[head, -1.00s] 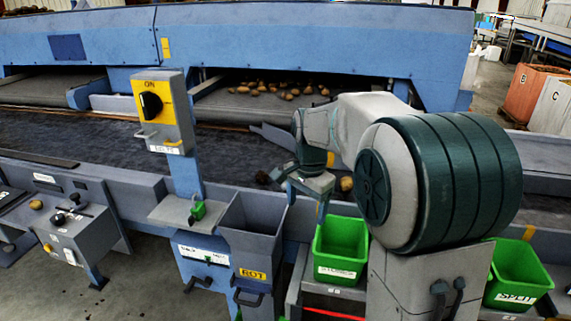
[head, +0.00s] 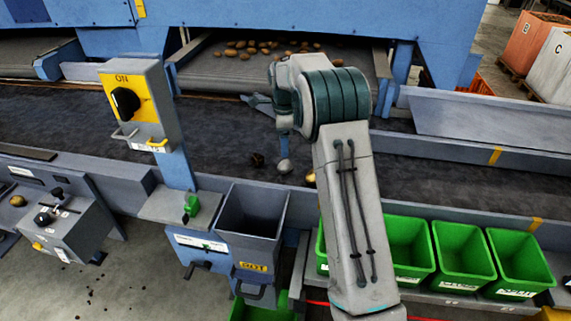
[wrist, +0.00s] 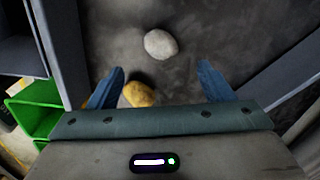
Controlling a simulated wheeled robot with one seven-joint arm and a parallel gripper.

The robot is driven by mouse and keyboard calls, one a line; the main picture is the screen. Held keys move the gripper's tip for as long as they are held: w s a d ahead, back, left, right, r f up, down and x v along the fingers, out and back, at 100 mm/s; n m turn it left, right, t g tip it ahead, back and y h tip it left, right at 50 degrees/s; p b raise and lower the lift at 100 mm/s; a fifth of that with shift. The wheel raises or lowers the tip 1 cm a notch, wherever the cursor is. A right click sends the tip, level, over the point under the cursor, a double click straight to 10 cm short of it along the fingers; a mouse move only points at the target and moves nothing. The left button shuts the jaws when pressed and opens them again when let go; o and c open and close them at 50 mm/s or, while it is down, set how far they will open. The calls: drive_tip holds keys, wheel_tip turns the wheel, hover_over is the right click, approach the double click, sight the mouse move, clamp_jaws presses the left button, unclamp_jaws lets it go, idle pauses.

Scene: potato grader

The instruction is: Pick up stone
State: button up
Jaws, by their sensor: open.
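A pale grey rounded stone (wrist: 160,44) lies on the dark belt, just beyond the fingertips in the wrist view. It also shows in the head view (head: 285,167), below my gripper. A yellow-brown potato (wrist: 139,94) lies beside the left finger in the wrist view, nearer to the palm than the stone; it shows in the head view (head: 310,178) right of the stone. My gripper (wrist: 160,70) is open, its blue fingers apart with nothing held between them. In the head view my arm hides much of the gripper.
Several green bins (head: 462,252) stand along the front rail. A grey chute (head: 252,222) and a yellow switch box (head: 140,105) stand at the left. Potatoes lie on the rear conveyor.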

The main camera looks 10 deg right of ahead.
sight(285, 163)
wheel_tip(285, 163, down, 4)
drive_tip(key=shift+a, duration=0.15)
drive_tip(key=shift+d+f+p, duration=0.15)
drive_tip(key=shift+f+p, duration=0.3)
drive_tip(key=shift+f, duration=0.95)
drive_tip(key=shift+d+f+p, duration=0.15)
drive_tip(key=shift+f+p, duration=0.25)
drive_tip(key=shift+f, duration=1)
drive_tip(key=c, duration=1.1)
